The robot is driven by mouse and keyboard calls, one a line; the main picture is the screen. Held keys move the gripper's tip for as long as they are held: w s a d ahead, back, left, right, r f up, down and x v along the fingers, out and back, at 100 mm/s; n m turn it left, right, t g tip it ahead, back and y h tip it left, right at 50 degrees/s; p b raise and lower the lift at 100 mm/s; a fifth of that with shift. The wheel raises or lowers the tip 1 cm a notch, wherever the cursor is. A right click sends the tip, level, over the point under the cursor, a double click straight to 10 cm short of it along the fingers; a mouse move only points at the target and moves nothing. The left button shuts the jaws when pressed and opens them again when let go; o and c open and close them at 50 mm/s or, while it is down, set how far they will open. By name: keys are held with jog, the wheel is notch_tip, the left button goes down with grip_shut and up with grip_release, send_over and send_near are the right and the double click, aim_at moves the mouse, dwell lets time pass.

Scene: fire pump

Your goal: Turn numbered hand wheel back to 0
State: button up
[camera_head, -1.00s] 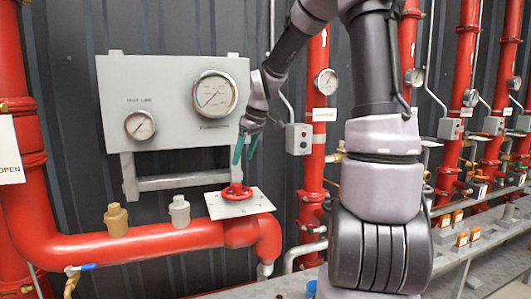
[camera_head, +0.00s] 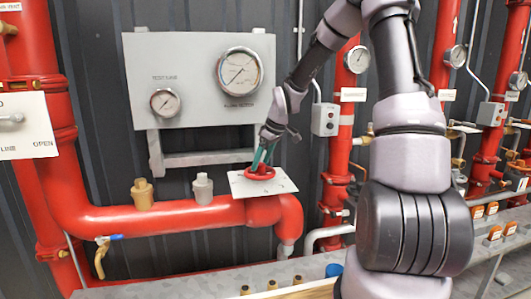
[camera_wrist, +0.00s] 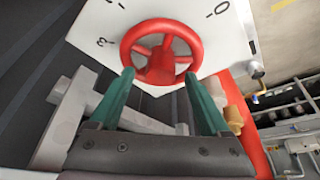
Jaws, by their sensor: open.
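The red hand wheel (camera_head: 260,173) sits on a white square plate (camera_head: 284,183) on top of the red pipe. In the wrist view the wheel (camera_wrist: 161,52) is at the top centre, and its plate (camera_wrist: 222,48) shows printed marks, among them a 0 and what looks like a 3. My gripper (camera_head: 262,160) is just above the wheel, pointing down. In the wrist view its two green fingers (camera_wrist: 158,75) are spread apart, with the tips at the near rim of the wheel. I cannot tell whether they touch it.
A grey panel with two gauges (camera_head: 200,80) stands behind, its lower grey bracket (camera_head: 210,158) near my gripper. Brass (camera_head: 142,195) and grey (camera_head: 203,188) fittings rise from the red pipe (camera_head: 100,218) left of the wheel. A grey switch box (camera_head: 325,119) is to the right.

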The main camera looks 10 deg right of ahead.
jog(key=shift+a+f, duration=0.1)
jog(key=shift+f, duration=0.1)
grip_shut()
jog(key=c, duration=0.8)
grip_release()
grip_shut()
jog(key=shift+a+m+t+h, duration=0.2)
jog(key=shift+m+t+h, duration=0.25)
jog(key=shift+m, duration=0.95)
jog(key=m, duration=0.2)
jog(key=m+h, duration=0.1)
jog(key=m, duration=0.1)
jog(key=shift+a+t+h, duration=0.1)
jog(key=shift+t+h, duration=0.15)
jog(key=shift+m, duration=0.6)
